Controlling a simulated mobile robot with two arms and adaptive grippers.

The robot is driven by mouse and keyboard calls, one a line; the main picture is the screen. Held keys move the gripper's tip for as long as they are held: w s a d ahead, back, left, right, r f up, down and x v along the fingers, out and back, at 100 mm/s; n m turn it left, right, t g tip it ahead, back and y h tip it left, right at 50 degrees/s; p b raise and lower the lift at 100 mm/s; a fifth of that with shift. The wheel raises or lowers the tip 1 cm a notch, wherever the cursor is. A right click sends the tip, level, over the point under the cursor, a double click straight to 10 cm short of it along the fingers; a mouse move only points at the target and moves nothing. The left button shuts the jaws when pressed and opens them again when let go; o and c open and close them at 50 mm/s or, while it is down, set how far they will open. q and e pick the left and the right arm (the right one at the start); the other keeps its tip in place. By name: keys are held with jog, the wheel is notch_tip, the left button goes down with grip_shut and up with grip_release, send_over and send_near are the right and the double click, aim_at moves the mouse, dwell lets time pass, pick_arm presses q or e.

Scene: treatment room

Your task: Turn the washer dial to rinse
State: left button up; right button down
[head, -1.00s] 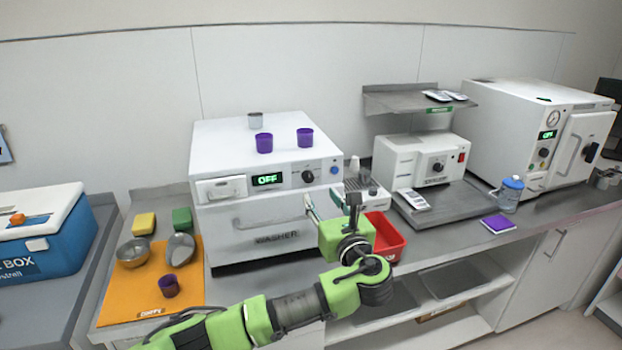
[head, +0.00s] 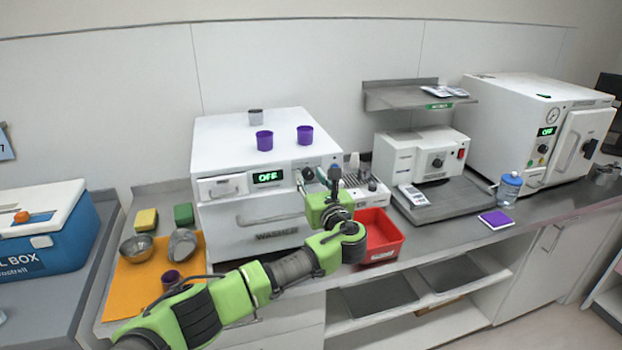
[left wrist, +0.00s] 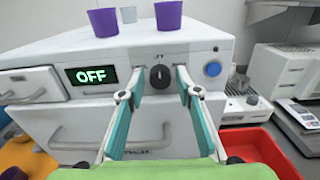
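The washer (head: 215,140) is a white boxy machine on the counter, with its display (head: 268,177) reading OFF. The display also reads OFF in the left wrist view (left wrist: 91,75). The washer dial (head: 308,173) is a dark round knob right of the display. In the left wrist view the dial (left wrist: 160,77) sits between and just beyond my fingertips, with its pale pointer mark at the top. My left gripper (head: 317,176) is open in front of the dial, one finger on each side; its fingers (left wrist: 159,84) look apart from the knob. My right gripper is not in view.
A blue button (left wrist: 213,69) is close to the dial's right. Purple cups (head: 264,141) stand on the washer. A red bin (head: 385,240) is below right of my gripper. An orange mat (head: 130,290) with bowls is at left.

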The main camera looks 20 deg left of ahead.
pick_arm(q)
grip_shut()
jog(key=shift+f+n, duration=0.1)
jog(key=shift+n, duration=0.2)
jog(key=n+b, duration=0.2)
jog(key=shift+f+n, duration=0.15)
jog(key=shift+n, duration=0.15)
jog(key=n+b, duration=0.2)
jog(key=n, duration=0.1)
jog(key=shift+n, duration=0.3)
jog(key=n+b, duration=0.4)
jog(key=n, duration=0.1)
jog(key=shift+s+a, duration=0.1)
jog(key=shift+o, duration=2.1)
grip_release()
